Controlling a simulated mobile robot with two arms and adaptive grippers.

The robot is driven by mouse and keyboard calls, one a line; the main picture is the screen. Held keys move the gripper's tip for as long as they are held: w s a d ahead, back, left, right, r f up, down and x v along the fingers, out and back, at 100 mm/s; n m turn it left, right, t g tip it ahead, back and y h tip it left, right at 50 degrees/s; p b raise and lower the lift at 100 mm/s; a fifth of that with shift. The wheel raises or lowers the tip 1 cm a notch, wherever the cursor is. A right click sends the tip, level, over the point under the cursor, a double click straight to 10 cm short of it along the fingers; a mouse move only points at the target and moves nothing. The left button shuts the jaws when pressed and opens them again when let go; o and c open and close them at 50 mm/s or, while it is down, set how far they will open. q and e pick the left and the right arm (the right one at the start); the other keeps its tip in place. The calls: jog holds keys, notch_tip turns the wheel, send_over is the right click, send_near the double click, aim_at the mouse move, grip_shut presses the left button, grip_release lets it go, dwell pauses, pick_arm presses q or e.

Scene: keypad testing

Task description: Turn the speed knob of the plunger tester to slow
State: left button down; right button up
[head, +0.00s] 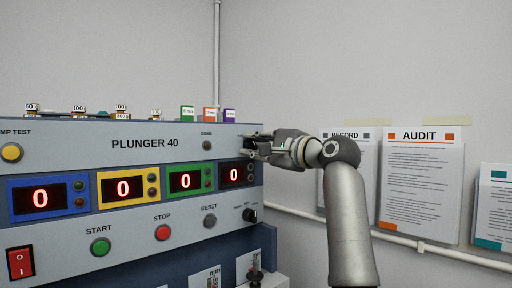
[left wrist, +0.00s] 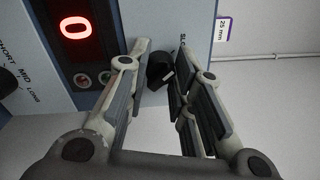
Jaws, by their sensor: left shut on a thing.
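The plunger tester (head: 165,128) is a grey panel labelled PLUNGER 40. My left gripper (head: 252,145) is at the panel's upper right corner, its fingers pointing at the panel. In the left wrist view the black speed knob (left wrist: 159,70), with a light pointer mark, sits between the fingers of the left gripper (left wrist: 163,62). The fingers are shut on it. A partly covered label beginning "SLO" shows just right of the knob. My right gripper is in neither view.
A second black knob (head: 250,215) with a SHORT/MID/LONG scale is lower on the panel. Below the displays are the green START (head: 100,247), red STOP (head: 163,232) and grey RESET (head: 210,221) buttons. Small coloured boxes stand on top. Papers (head: 421,185) hang on the right wall.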

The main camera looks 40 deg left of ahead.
pick_arm(q)
jog(key=c, duration=1.2)
grip_release()
jog(key=shift+c, duration=0.2)
jog(key=s+d, duration=0.1)
jog(key=d, duration=1.1)
jog(key=shift+f, duration=0.3)
jog(key=shift+s, duration=0.1)
